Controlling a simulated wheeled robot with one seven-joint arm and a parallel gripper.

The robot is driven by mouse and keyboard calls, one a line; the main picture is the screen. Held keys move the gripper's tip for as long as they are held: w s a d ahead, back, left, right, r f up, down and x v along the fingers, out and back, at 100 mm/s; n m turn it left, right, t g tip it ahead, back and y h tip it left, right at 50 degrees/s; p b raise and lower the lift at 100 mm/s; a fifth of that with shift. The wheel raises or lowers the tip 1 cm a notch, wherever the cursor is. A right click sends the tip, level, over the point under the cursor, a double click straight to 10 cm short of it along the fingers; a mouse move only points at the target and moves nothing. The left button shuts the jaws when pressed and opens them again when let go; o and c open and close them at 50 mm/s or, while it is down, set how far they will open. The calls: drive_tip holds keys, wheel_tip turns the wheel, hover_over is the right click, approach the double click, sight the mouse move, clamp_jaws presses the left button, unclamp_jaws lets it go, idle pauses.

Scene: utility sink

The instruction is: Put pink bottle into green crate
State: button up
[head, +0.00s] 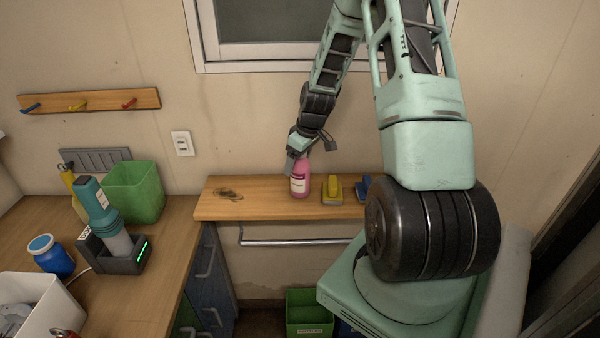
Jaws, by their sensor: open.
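The pink bottle (300,184) stands upright on the wooden shelf below the window, with a pale label on its front. My gripper (307,153) is open at the top of the bottle, one finger at its upper left and the other to its right. The gripper partly hides the bottle's top, and I cannot tell whether they touch. A green crate (309,311) with a white label sits on the floor below the shelf. A green bin (134,192) stands on the left counter against the wall.
A yellow brush-like object (332,190) and a blue one (363,188) sit right of the bottle. A metal rail (290,242) runs under the shelf, above the floor crate. The left counter holds a teal tool in a dock (112,246), a blue jar (50,256) and a white container (45,310).

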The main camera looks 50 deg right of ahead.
drive_tip(key=c, duration=1.4)
